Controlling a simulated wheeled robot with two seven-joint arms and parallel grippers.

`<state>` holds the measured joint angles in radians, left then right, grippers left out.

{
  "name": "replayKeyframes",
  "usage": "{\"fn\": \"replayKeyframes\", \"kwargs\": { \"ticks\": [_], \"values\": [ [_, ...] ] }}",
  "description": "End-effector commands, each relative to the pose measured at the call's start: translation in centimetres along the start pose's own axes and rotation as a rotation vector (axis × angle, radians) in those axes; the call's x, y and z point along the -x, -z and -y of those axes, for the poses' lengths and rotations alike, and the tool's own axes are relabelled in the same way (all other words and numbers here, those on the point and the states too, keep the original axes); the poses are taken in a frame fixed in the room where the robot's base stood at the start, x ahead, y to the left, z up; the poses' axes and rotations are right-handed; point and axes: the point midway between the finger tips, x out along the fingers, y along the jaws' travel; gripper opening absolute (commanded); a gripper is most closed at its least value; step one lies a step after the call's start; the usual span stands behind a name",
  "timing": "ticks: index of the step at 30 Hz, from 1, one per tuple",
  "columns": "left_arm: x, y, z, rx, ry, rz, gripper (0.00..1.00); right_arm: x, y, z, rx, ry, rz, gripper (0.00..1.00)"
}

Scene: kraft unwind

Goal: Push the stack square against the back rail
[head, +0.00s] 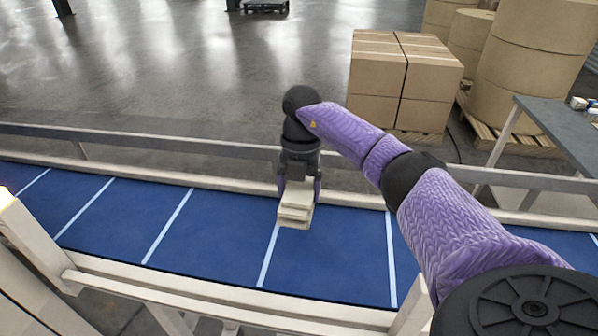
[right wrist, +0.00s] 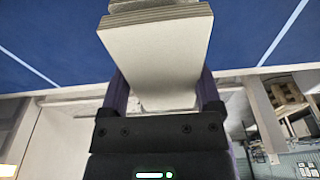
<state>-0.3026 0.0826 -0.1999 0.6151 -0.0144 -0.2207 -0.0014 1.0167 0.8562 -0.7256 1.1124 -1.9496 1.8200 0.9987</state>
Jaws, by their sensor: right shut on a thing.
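The stack (head: 295,212) is a small cream block of layered flat pieces. My right gripper (head: 299,190) points down at the far side of the blue belt and is shut on the stack, with a purple finger on each side. The stack also shows in the right wrist view (right wrist: 158,48), its pale broad face towards the camera and layered edges at the top. The cream back rail (head: 220,184) runs along the belt's far edge, close behind the gripper. The gripper hides whether the stack touches the rail or the belt. My left gripper is not in view.
The blue conveyor belt (head: 215,235) has white cross lines and is otherwise clear. A cream front rail (head: 230,298) bounds its near side. A grey guard bar (head: 180,146) runs behind it. Cartons (head: 405,80), big paper rolls (head: 535,70) and a grey table (head: 560,130) stand beyond.

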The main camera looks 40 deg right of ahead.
Motion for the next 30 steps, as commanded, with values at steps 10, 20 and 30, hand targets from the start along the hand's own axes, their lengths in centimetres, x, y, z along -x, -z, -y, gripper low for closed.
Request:
{"fn": "replayKeyframes", "kwargs": {
  "ticks": [10,20,30],
  "values": [
    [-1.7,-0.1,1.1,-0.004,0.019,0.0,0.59,-1.7,-0.2,0.0,0.022,0.003,-0.003,0.23],
    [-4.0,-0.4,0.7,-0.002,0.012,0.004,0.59,-4.5,-0.6,0.1,0.02,0.003,-0.003,0.23],
    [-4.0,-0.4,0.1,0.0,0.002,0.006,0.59,-4.7,-0.7,0.0,0.02,0.001,-0.002,0.23]
  ]
}}
